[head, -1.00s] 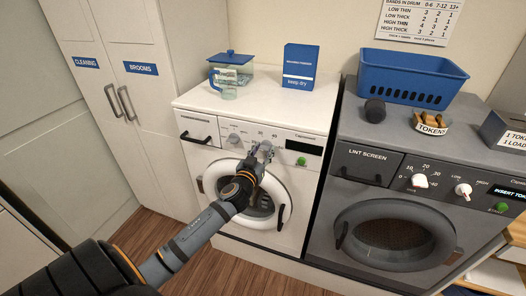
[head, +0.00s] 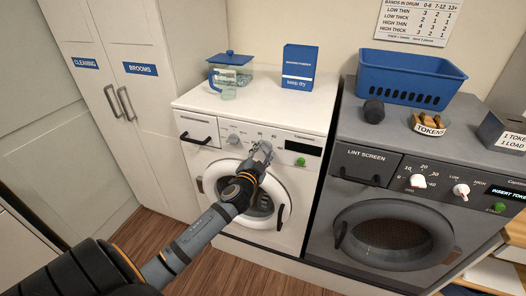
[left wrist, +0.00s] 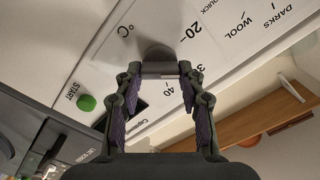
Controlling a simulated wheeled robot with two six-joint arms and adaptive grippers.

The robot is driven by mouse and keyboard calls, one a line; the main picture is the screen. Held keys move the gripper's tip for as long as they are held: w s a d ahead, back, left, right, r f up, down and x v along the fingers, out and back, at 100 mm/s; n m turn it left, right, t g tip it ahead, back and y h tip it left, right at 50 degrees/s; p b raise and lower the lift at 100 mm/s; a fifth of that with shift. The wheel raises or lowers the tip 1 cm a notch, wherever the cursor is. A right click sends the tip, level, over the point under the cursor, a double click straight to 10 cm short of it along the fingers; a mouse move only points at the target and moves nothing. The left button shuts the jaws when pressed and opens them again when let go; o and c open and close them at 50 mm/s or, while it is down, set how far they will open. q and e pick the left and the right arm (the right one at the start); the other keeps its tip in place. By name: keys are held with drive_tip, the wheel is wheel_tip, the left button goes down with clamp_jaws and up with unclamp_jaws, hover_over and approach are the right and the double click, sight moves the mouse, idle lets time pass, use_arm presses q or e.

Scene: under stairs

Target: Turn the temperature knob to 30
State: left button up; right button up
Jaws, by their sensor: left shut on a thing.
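The white washing machine (head: 290,135) stands in the middle of the head view. My left gripper (head: 262,152) is at its control panel, between the programme knob (head: 233,139) and the green start button (head: 300,161). In the left wrist view my gripper (left wrist: 158,72) is shut on the grey temperature knob (left wrist: 156,49). A °C mark and the numbers 20, 30 and 40 are printed around the knob. I cannot tell which number the knob points to. My right gripper is not in view.
A blue-lidded container (head: 232,67), a clear cup (head: 224,84) and a blue box (head: 299,67) stand on the washer. The grey dryer (head: 385,190) stands at its right, with a blue basket (head: 410,78) on top. White cupboards (head: 130,100) are at the left.

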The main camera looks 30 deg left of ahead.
use_arm(q)
drive_tip(key=shift+m, duration=1.7)
drive_tip(key=shift+f, duration=0.1)
drive_tip(key=o, duration=1.2)
drive_tip(key=shift+c, duration=0.2)
drive_tip(key=v, duration=1.2)
drive_tip(key=shift+d, duration=0.1)
